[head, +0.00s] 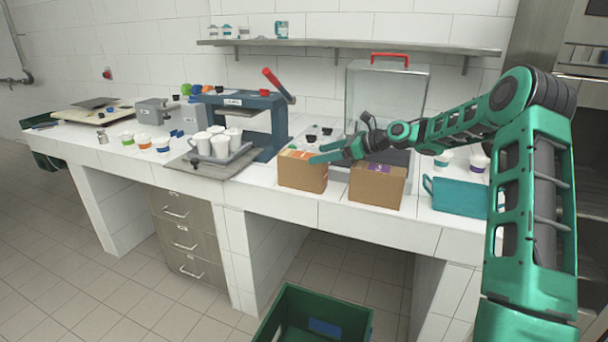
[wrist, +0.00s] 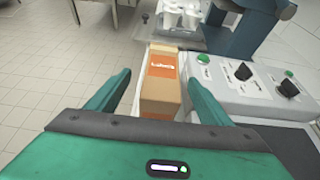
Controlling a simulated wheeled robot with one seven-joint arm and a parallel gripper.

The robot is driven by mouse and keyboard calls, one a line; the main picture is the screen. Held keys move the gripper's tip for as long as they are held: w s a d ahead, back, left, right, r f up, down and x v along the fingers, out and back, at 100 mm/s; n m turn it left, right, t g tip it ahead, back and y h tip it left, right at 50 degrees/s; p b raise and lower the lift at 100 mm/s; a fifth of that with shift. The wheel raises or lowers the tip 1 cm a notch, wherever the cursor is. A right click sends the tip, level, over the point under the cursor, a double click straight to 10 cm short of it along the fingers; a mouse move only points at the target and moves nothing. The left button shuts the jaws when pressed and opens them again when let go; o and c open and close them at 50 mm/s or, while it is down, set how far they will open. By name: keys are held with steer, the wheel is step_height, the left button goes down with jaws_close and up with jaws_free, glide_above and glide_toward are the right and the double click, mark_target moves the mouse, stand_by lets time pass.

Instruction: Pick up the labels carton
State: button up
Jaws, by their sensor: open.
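The labels carton (head: 302,177) is a brown box with an orange label on top, standing near the counter's front edge in the head view. In the wrist view the labels carton (wrist: 160,92) appears between and beyond my fingers, with "Labels" readable on it. My gripper (head: 320,154) is open and empty, over the carton's upper right side in the head view. It also shows in the wrist view (wrist: 157,78), its two green fingers on either side of the carton. I cannot tell whether a finger touches it.
A second brown carton (head: 377,186) with a purple label stands close to the right. A clear cabinet (head: 388,95) with a red handle is behind. A cup press (head: 252,115) and white cups (head: 218,143) are left. A green crate (head: 312,318) is on the floor.

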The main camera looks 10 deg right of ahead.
mark_target(308, 156)
steer(key=shift+x, duration=2.7)
steer(key=shift+w+d, duration=0.1)
steer(key=shift+w, duration=0.1)
steer(key=c, duration=1.7)
steer(key=shift+r, duration=0.1)
steer(key=shift+c, duration=0.2)
steer(key=shift+r, duration=0.1)
